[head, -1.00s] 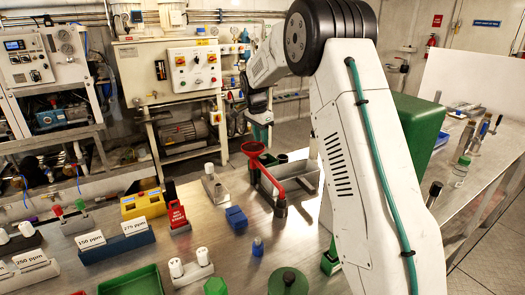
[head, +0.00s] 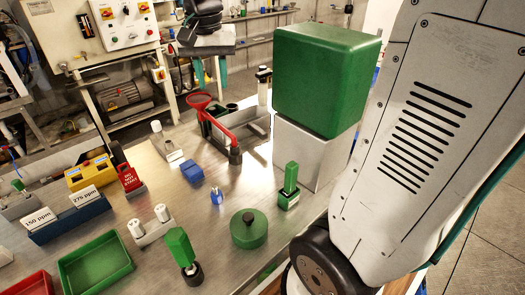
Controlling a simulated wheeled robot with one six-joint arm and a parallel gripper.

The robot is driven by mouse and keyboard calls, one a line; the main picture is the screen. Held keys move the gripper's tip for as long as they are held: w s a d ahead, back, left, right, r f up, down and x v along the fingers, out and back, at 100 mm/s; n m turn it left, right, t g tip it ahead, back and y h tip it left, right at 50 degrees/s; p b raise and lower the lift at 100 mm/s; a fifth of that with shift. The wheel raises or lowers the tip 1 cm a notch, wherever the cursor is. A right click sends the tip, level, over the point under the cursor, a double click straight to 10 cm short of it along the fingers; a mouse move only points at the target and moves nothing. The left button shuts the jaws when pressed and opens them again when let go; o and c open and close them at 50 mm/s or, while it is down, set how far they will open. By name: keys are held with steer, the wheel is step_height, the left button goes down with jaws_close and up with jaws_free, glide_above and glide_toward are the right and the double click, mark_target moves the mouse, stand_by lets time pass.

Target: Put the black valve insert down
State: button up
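The end of my arm, a black joint with a grey body below it (head: 205,40), shows at the top of the head view, beyond the far edge of the bench. I cannot identify the black valve insert with certainty. Whether this cylinder is the insert cannot be told.
A big green block on a grey box (head: 300,155) stands at the bench's right. Green-handled pieces (head: 288,185), a round green lid (head: 249,229), a blue block (head: 191,171) and a green tray (head: 95,268) crowd the front. Bare steel (head: 150,190) shows between them.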

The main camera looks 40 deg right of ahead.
steer(key=s+a+f+n, duration=0.2)
steer(key=s+n, duration=0.2)
steer(key=s, duration=0.7)
steer(key=s+a+f+n, duration=0.3)
steer(key=s, duration=0.8)
steer(key=shift+f+n+y, duration=0.3)
steer(key=shift+f+n, duration=0.05)
steer(key=shift+n, duration=0.05)
